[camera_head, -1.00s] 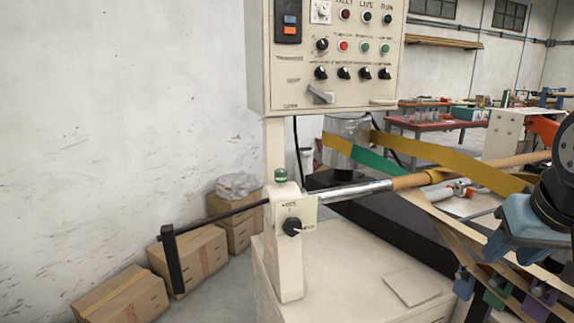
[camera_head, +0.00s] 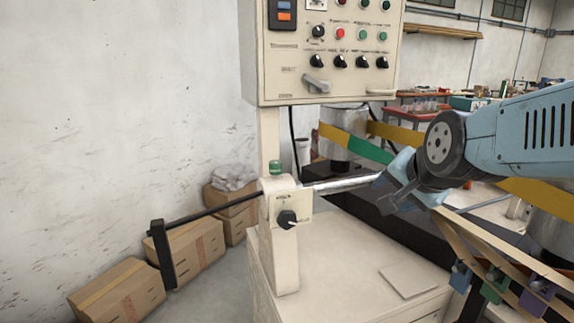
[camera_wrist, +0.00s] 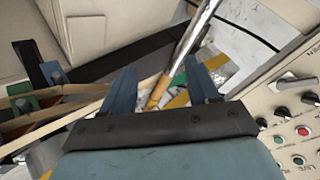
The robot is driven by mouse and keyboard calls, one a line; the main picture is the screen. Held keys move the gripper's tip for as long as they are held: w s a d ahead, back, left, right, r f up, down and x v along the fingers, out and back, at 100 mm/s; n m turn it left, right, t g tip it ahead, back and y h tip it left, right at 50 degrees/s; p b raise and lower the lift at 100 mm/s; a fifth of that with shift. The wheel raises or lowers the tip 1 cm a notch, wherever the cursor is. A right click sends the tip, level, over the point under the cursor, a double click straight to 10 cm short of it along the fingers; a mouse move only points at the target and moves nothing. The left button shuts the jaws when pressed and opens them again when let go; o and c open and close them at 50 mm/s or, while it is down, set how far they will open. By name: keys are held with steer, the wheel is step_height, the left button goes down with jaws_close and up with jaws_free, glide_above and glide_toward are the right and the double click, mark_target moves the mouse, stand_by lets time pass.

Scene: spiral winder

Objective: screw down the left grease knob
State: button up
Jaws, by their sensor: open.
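A small green knob (camera_head: 275,167), which looks like the left grease knob, sits upright on top of the cream bearing stand (camera_head: 282,255). A black pointer knob (camera_head: 288,219) is on the stand's front face. My gripper (camera_head: 394,196) is to the right of the green knob and a little lower in the head view, well apart from it, over the steel shaft (camera_head: 335,186). In the wrist view my gripper (camera_wrist: 160,83) is open, its two blue fingers apart with the shaft (camera_wrist: 185,48) seen between them. The green knob is not in the wrist view.
The control panel (camera_head: 330,75) hangs above the stand. A black crank handle (camera_head: 163,255) sticks out to the left. Yellow and green belts (camera_head: 372,151) run behind. Cardboard boxes (camera_head: 120,292) lie by the wall. The cabinet top (camera_head: 345,255) is mostly clear.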

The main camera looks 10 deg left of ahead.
steer(key=w+a+m+t+y, duration=0.2)
steer(key=w+a+m, duration=0.15)
steer(key=a, duration=0.35)
steer(key=m+t, duration=0.6)
steer(key=m, duration=1.7)
glide_toward(276, 166)
steer(key=shift+m+h, duration=0.25)
steer(key=shift+h, duration=0.05)
steer(key=x, duration=1.2)
steer(key=shift+a, duration=0.25)
steer(key=c, duration=0.9)
steer(key=shift+d, duration=0.15)
steer(key=shift+c, duration=0.3)
